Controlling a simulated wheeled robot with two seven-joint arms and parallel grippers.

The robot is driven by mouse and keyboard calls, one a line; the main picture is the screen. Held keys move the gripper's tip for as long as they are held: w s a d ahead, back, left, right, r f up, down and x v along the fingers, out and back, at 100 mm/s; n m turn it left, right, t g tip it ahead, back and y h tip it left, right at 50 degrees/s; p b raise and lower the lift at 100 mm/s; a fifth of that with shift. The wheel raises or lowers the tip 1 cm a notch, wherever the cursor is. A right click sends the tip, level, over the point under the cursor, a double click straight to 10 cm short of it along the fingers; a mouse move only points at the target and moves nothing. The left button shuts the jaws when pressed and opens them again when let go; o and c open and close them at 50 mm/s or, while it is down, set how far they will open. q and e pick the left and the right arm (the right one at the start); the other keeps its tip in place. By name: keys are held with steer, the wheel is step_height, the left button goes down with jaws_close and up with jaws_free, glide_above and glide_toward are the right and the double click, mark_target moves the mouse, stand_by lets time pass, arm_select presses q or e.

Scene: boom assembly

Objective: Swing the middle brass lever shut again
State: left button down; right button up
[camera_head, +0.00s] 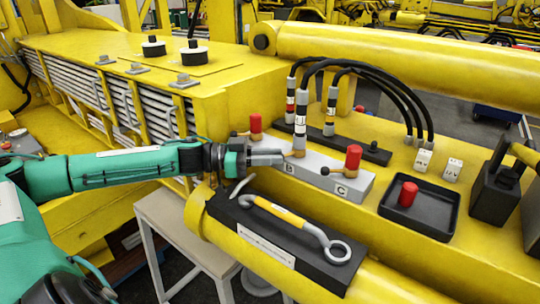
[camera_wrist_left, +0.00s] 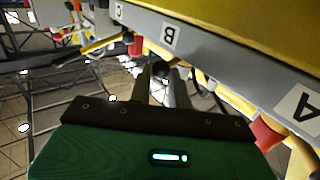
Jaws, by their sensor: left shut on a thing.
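The grey valve block (camera_head: 318,177) carries labels A, B and C, with B and C readable in the head view. The middle brass lever (camera_head: 289,153) sits at port B and shows only as a small brass bit beside my fingertips. My left gripper (camera_head: 280,157) reaches in from the left and is shut on this lever. In the left wrist view the gripper (camera_wrist_left: 168,80) has its fingers close together below label B (camera_wrist_left: 169,36). They hide most of the lever, so its exact angle cannot be told. My right gripper is not in view.
A black hose (camera_head: 300,125) stands at port B. Red caps stand at the block's far (camera_head: 255,122) and near (camera_head: 353,158) ends. A black tray (camera_head: 443,207) holds another red cap. A hooked tool (camera_head: 300,225) lies on a black holder just in front.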

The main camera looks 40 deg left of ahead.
arm_select(q)
steer(key=c, duration=1.3)
jaws_free()
steer(key=shift+a+f, duration=0.1)
steer(key=b+v, duration=0.6)
steer(key=v, duration=0.7)
steer(key=shift+s+a, duration=0.2)
steer(key=shift+a, duration=0.05)
steer(key=shift+c, duration=0.2)
